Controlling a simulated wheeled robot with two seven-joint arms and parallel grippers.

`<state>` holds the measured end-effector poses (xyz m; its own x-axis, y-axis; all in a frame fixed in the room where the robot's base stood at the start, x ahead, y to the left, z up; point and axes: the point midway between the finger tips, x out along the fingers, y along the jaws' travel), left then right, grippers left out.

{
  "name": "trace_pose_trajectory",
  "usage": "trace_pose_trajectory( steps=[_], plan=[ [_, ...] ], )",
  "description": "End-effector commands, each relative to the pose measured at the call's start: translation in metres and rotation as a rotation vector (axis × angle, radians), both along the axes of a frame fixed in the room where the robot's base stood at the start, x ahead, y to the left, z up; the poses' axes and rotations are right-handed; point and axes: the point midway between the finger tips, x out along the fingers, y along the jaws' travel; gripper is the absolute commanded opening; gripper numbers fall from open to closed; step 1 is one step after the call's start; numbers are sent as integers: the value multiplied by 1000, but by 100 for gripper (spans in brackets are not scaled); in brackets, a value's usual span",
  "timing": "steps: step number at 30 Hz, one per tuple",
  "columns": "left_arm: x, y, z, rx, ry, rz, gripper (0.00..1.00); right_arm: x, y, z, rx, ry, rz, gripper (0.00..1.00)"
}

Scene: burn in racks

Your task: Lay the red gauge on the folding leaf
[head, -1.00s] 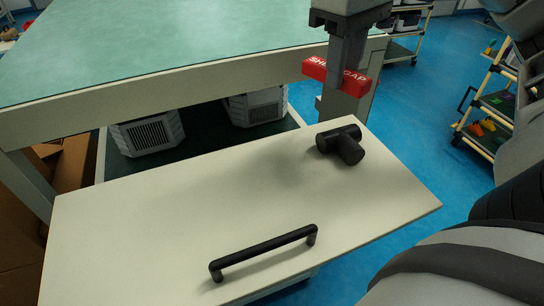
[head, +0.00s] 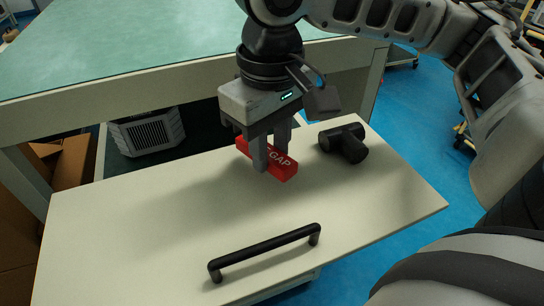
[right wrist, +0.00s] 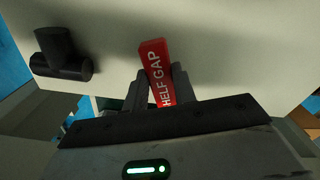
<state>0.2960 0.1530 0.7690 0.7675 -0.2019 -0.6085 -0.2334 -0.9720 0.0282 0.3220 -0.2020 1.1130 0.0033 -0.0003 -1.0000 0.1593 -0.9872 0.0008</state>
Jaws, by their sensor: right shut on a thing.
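In the right wrist view the gauge (right wrist: 157,72) stands between the fingers, with "HELF GAP" readable. My left gripper is not in view.
A black T-shaped piece (head: 344,143) lies on the leaf right of the gauge. A black bar handle (head: 265,252) is at its front. The green-topped bench (head: 130,45) stands behind. The left part of the leaf is clear.

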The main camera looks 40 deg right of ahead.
Motion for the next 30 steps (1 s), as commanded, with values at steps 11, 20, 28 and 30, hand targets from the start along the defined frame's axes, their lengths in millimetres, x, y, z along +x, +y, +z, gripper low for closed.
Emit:
trace_pose_trajectory(
  steps=[11,20,28,30],
  plan=[
    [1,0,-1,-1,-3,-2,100,0,-2,-25,0,1,-3,4],
    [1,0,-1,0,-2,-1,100,0,-2,-28,-1,1,-3,48],
    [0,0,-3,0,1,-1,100,0,-2,-26,-1,0,-3,48],
    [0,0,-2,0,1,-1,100,0,-2,-20,-1,-2,-3,48]
  ],
)
